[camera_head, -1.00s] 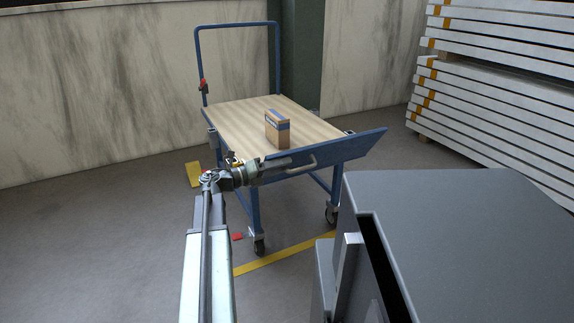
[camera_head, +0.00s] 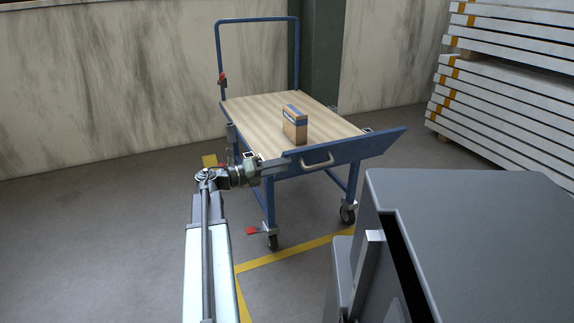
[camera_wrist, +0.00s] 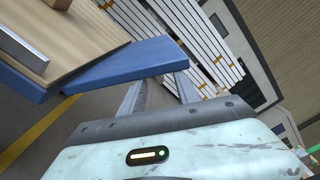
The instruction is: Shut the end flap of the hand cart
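The hand cart has a wooden deck (camera_head: 265,118) in a blue tube frame. Its blue end flap (camera_head: 365,147) is at the near end, leaning outward from the deck, with a pale curved handle (camera_head: 318,161) on its face. The flap also crosses the wrist view (camera_wrist: 125,65). My gripper (camera_head: 282,165) is at the flap's left end, left of the handle. In the wrist view its two fingers (camera_wrist: 160,88) are apart with a gap between them and nothing seen in it. Their tips reach the flap's edge and are partly hidden; contact is unclear.
A small cardboard box (camera_head: 294,126) stands on the deck near the flap. A large grey cabinet-like body (camera_head: 470,220) fills the lower right. Stacked white panels (camera_head: 500,110) are at the back right. Yellow lines (camera_head: 290,251) mark the floor, which is open at the left.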

